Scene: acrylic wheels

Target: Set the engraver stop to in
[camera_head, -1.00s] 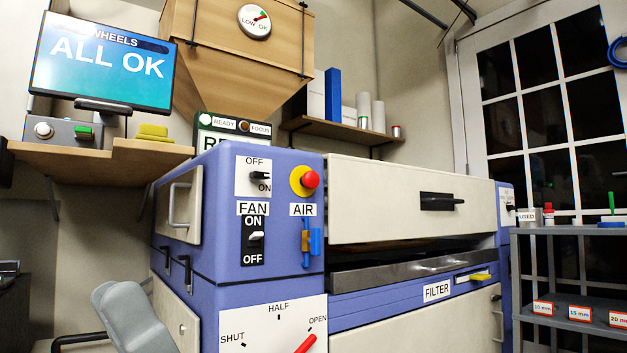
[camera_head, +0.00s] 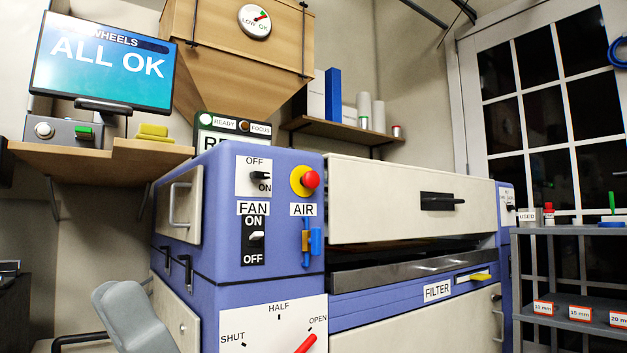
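The engraver stop is a red mushroom button (camera_head: 311,180) on a yellow round base. It sits on the upper front of the blue engraver cabinet (camera_head: 285,270), above the AIR label. The red head stands out from its base; I cannot tell for sure whether it is in or out. My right gripper is not in view.
Near the stop are an OFF/ON switch (camera_head: 260,176), a FAN switch (camera_head: 256,238) and a blue AIR valve (camera_head: 315,241). Below is a SHUT/HALF/OPEN dial with a red lever (camera_head: 305,345). A pale lid with a black handle (camera_head: 441,201) is to the right.

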